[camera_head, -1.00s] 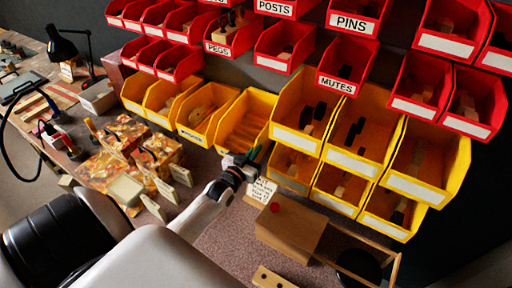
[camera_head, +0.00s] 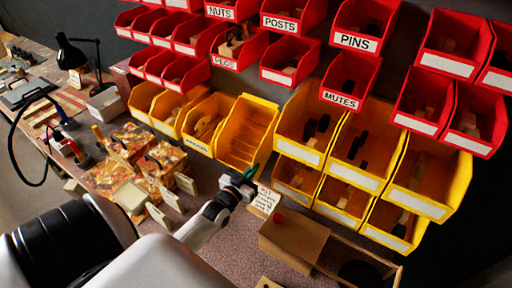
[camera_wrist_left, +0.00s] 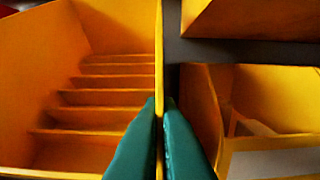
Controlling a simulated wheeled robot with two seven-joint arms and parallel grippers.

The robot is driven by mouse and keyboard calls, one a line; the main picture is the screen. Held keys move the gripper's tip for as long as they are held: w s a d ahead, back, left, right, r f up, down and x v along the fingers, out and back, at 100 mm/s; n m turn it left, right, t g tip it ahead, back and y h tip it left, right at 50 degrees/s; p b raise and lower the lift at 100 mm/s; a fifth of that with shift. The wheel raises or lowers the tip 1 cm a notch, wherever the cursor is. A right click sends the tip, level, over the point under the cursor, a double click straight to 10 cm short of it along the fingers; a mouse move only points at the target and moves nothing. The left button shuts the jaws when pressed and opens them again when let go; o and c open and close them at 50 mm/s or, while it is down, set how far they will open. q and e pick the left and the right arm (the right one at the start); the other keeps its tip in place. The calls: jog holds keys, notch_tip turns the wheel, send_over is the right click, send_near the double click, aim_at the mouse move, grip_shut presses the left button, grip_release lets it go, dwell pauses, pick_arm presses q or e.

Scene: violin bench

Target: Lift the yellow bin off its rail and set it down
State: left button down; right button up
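The yellow bin (camera_head: 246,129) has cross ribs inside and looks empty. It sits at the right end of the lower left yellow row, slightly out of line with its neighbours. My left gripper (camera_head: 246,176) is at its front right corner. In the left wrist view the bin's ribbed interior (camera_wrist_left: 95,98) fills the left side. The green fingers (camera_wrist_left: 160,125) stand on either side of its thin side wall and look closed on it. The rail behind the bin is hidden. My right gripper is not in view.
Big yellow bins (camera_head: 356,150) with dark parts stand close on the right. Labelled red bins (camera_head: 290,58) hang above. A handwritten card (camera_head: 266,200) and a wooden box (camera_head: 292,236) lie close to the gripper.

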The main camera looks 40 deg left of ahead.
pick_arm(q)
jog(key=s+d+p, duration=0.1)
jog(key=s+p, duration=0.3)
jog(key=s, duration=0.9)
jog(key=shift+s+d+r, duration=0.2)
jog(key=shift+d, duration=0.05)
dwell(0.9)
jog(key=shift+s, duration=0.1)
dwell(0.4)
